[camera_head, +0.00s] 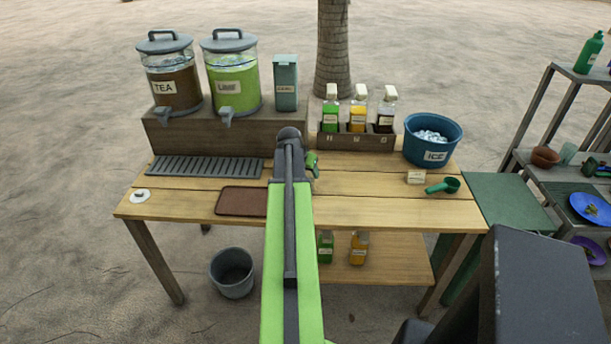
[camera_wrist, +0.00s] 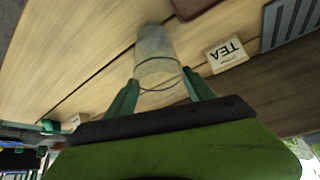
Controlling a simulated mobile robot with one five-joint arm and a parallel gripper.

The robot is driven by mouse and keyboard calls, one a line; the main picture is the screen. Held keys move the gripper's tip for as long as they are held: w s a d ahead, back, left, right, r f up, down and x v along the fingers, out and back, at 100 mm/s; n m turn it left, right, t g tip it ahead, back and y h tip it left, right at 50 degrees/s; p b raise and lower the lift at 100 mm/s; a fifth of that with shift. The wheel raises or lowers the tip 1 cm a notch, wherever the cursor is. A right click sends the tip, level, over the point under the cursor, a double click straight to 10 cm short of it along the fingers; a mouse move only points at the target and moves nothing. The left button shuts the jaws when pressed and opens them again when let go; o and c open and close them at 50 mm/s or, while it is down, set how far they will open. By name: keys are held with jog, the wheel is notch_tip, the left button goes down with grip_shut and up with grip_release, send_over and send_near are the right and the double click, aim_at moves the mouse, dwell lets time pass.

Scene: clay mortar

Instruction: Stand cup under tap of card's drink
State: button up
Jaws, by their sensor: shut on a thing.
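My gripper (camera_wrist: 162,80) is shut on a clear cup (camera_wrist: 155,68) in the wrist view, with a green finger on each side. Whether the cup touches the table is unclear. The cup is hidden behind my arm in the head view. A card reading TEA (camera_wrist: 228,53) is close beside the cup in the wrist view; my arm hides it in the head view. The tea dispenser (camera_head: 174,84), with brown drink and a grey tap (camera_head: 160,112), stands at the back left. The lime dispenser (camera_head: 233,85), with green drink and its tap (camera_head: 226,118), is right of it.
A slatted drip tray (camera_head: 205,167) lies before the dispensers' raised shelf. A brown mat (camera_head: 241,202) is nearer. A grey canister (camera_head: 285,83), bottle rack (camera_head: 350,142), ice tub (camera_head: 433,140) and green scoop (camera_head: 443,186) are farther right. The table's front left is mostly clear.

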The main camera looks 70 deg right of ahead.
jog(key=o, duration=1.8)
jog(key=shift+c, duration=0.2)
jog(key=p+v, duration=1)
jog(key=v, duration=0.2)
jog(key=shift+r, duration=0.15)
